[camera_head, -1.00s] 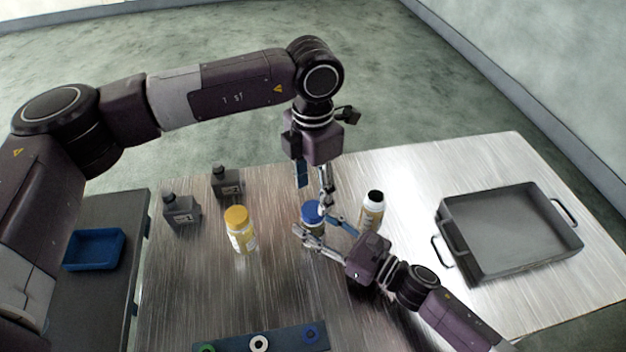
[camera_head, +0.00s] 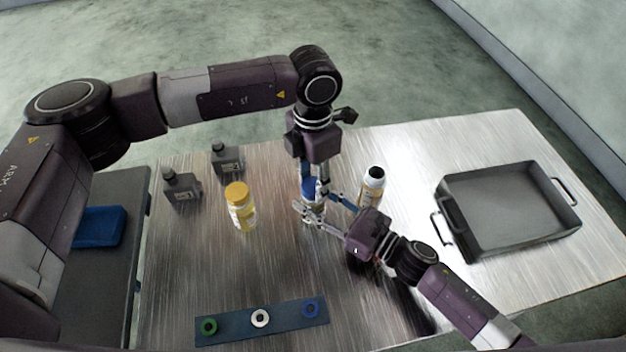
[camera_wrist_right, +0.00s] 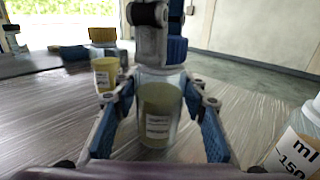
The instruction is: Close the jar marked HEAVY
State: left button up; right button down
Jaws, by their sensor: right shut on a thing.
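A clear jar with yellow-green contents (camera_wrist_right: 160,115) and a blue lid (camera_wrist_right: 177,49) stands upright on the metal table; it also shows in the head view, mostly covered by my grippers. Its label is too small to read, so I cannot tell whether it says HEAVY. My right gripper (camera_head: 312,213) is shut on this jar, with its blue-padded fingers on both sides in the wrist view (camera_wrist_right: 160,120). My left gripper (camera_head: 317,188) points down from above at the lid. A finger of it hides part of the lid, and its opening is unclear.
A yellow-lidded jar (camera_head: 241,210) stands left of the grippers, with two dark bottles (camera_head: 182,187) (camera_head: 227,160) behind it. A white bottle with a dark top (camera_head: 371,188) stands close on the right. A grey pan (camera_head: 510,210) and a ring strip (camera_head: 262,325) also lie here.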

pick_arm(q)
jog(key=c, duration=0.5)
jog(key=o, duration=1.4)
notch_tip(320, 180, up, 12)
pick_arm(e)
jog(key=c, duration=1.1)
grip_release()
